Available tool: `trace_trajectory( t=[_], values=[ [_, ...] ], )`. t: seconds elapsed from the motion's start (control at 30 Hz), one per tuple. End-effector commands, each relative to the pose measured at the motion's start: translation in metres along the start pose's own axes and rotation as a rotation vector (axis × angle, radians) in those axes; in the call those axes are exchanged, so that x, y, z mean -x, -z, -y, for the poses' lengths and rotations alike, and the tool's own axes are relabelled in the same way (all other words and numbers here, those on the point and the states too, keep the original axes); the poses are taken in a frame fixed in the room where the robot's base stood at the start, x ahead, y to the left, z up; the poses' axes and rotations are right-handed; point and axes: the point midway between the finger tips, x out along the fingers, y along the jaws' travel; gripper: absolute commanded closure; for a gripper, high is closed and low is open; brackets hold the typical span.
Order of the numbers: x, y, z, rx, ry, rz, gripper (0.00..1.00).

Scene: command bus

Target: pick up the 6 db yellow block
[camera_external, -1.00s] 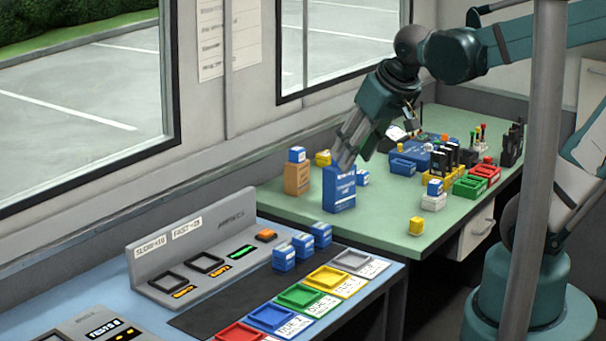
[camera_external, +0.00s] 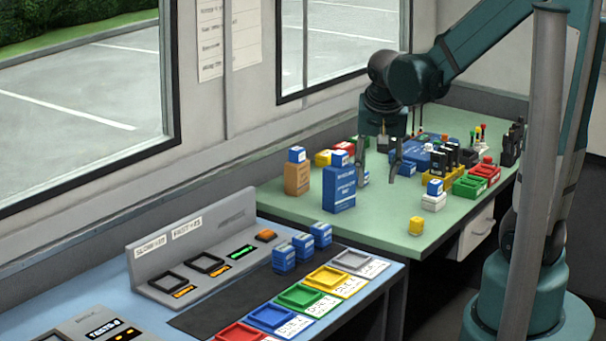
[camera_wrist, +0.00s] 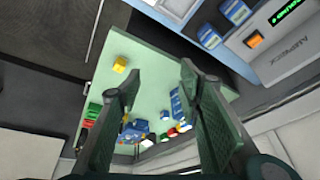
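A yellow block also shows on the green surface in the wrist view (camera_wrist: 119,65), left of my fingers. Another yellow block (camera_external: 323,158) is farther back, partly hidden behind other blocks. I cannot read a 6 dB marking on either. My gripper (camera_external: 379,172) is open and empty, pointing down above the table, behind and left of the front yellow block. Its spread fingers also show in the wrist view (camera_wrist: 160,80).
Colored trays (camera_external: 470,186) and dark upright parts crowd the right. Table around the front yellow block is clear.

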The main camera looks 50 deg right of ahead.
Motion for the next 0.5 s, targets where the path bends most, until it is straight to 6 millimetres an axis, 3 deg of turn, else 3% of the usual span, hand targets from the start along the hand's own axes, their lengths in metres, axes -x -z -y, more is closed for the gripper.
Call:
trace_trajectory(
  t=[0.5],
  values=[
    [-0.09, 0.039, -0.054, -0.362, -0.18, -0.002, 0.65]
  ],
)
